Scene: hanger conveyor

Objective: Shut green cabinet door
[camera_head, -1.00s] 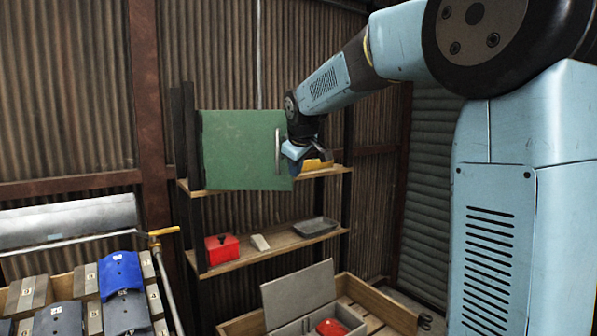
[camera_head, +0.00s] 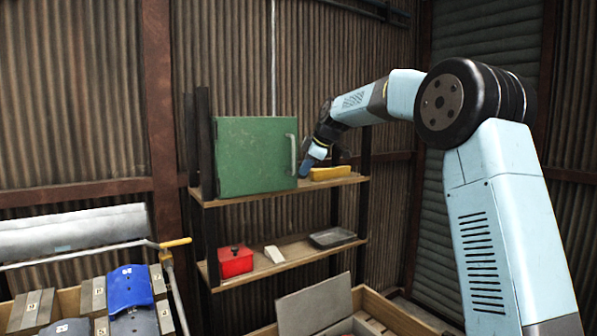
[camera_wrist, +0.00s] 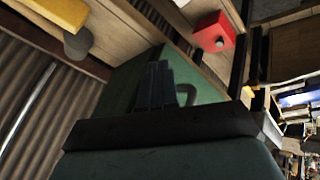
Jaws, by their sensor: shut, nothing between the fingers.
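The green cabinet (camera_head: 245,158) stands on the upper shelf, its front facing me with a pale upright handle (camera_head: 291,154) near the right edge. The door looks shut or nearly so; I cannot tell whether a gap is left. My gripper (camera_head: 307,168) is just right of the cabinet front, low beside the handle. In the wrist view my gripper (camera_wrist: 154,85) is shut and empty, with the green cabinet (camera_wrist: 122,85) behind it and the handle (camera_wrist: 187,94) next to the fingers. Whether the fingers touch the door is unclear.
A yellow object (camera_head: 331,173) lies on the upper shelf right of my gripper. The lower shelf (camera_head: 290,250) holds a red box (camera_head: 236,261), a small pale block (camera_head: 274,254) and a grey tray (camera_head: 332,237). A wooden crate (camera_head: 395,315) stands below.

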